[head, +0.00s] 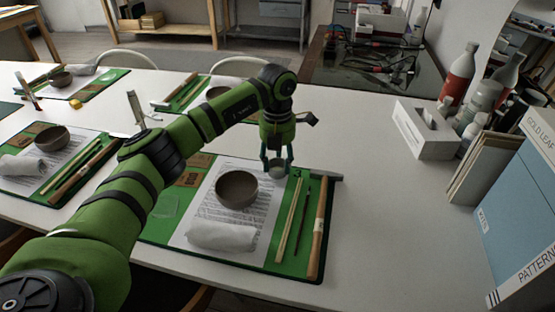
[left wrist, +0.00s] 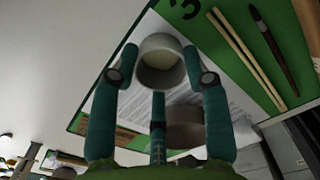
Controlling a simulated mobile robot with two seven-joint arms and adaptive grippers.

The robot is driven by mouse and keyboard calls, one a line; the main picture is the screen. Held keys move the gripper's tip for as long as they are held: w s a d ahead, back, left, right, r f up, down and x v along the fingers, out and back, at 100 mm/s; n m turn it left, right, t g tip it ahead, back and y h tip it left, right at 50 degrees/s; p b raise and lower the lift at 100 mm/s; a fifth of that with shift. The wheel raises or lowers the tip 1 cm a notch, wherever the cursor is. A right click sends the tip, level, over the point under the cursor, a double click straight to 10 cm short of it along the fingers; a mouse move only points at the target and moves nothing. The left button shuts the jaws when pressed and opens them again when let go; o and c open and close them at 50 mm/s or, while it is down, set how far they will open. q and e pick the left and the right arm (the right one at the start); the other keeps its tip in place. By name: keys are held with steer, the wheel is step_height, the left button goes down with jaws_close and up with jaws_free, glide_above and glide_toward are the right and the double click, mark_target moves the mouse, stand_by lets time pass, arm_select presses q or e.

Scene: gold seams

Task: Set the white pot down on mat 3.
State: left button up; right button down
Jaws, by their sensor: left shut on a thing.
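The small white pot (head: 277,173) is between the fingers of my left gripper (head: 277,163), which is shut on it. In the left wrist view the pot (left wrist: 160,72) shows its round rim and pale inside, with a finger of the gripper (left wrist: 160,68) on each side. Mat 3 (head: 262,256) is the green mat nearest me, with its number 3 at the far right corner. The pot is over the far part of this mat, beside the number. I cannot tell whether it touches the mat. My right gripper is not in view.
On mat 3 are a dark bowl (head: 237,189), a printed sheet, a rolled white cloth (head: 222,237), sticks (head: 289,222), a brush and a wooden-handled hammer (head: 319,228). A white tissue box (head: 426,130) stands at the right. The table between is clear.

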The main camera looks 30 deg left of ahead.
arm_select(q)
steer(key=shift+f, duration=0.15)
steer(key=o, duration=0.8)
steer(key=shift+r, duration=0.2)
step_height(320, 180, up, 12)
